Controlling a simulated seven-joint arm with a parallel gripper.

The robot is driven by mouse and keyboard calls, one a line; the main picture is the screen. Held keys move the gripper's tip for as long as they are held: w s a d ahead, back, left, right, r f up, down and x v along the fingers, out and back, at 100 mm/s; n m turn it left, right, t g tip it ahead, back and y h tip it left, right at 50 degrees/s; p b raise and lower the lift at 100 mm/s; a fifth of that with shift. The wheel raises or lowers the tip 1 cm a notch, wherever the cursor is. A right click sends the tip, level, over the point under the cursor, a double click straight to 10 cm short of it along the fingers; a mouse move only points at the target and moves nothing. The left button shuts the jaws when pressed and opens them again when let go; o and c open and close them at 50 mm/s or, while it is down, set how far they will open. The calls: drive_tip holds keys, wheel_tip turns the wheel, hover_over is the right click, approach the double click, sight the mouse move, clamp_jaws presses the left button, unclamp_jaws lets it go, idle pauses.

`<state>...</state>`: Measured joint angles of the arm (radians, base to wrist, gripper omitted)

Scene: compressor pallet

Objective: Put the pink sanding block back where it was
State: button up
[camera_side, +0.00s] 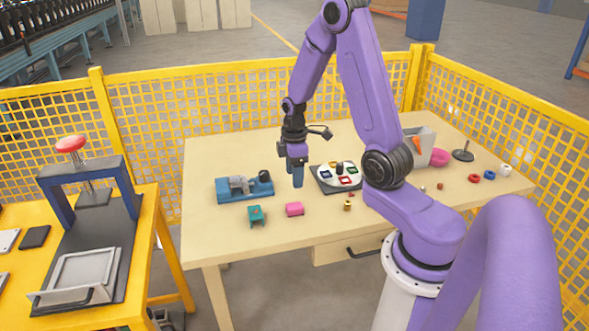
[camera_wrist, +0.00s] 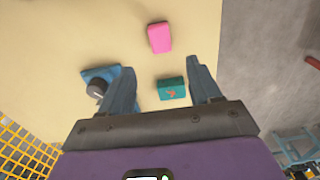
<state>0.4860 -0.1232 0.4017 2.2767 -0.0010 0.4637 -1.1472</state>
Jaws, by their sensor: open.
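The pink sanding block (camera_side: 294,209) lies on the tabletop near the front edge, right of a teal block-like thing (camera_side: 256,215). In the wrist view the pink sanding block (camera_wrist: 159,37) lies flat, beyond the fingertips, with bare table around it. My gripper (camera_side: 298,182) points down above the table, behind the pink block in the side view. In the wrist view my gripper (camera_wrist: 163,78) has its fingers wide apart with nothing held. The teal thing (camera_wrist: 171,89) shows between the fingers there, lower down on the table.
A blue vise-like device (camera_side: 244,188) stands left of my gripper. A dark board with a white round plate (camera_side: 338,174) lies to the right. A small brass part (camera_side: 347,206) is near the front edge. Bare table lies around the pink block.

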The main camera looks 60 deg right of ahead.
drive_tip(key=s+a+r+n, duration=0.1)
drive_tip(key=s+a+r, duration=0.25)
drive_tip(key=a, duration=0.45)
drive_tip(key=s+a+r+n, duration=0.15)
drive_tip(key=a+r, duration=0.25)
drive_tip(key=a, duration=0.4)
drive_tip(key=s+a+r, duration=0.2)
drive_tip(key=s, duration=0.6)
drive_tip(key=s+a+r+n, duration=0.1)
drive_tip(key=s+a+r, duration=0.1)
drive_tip(key=s, duration=0.7)
drive_tip(key=shift+a+r, duration=0.3)
drive_tip(key=shift+a, duration=0.5)
drive_tip(key=shift+o, duration=0.2)
drive_tip(key=shift+w, duration=0.1)
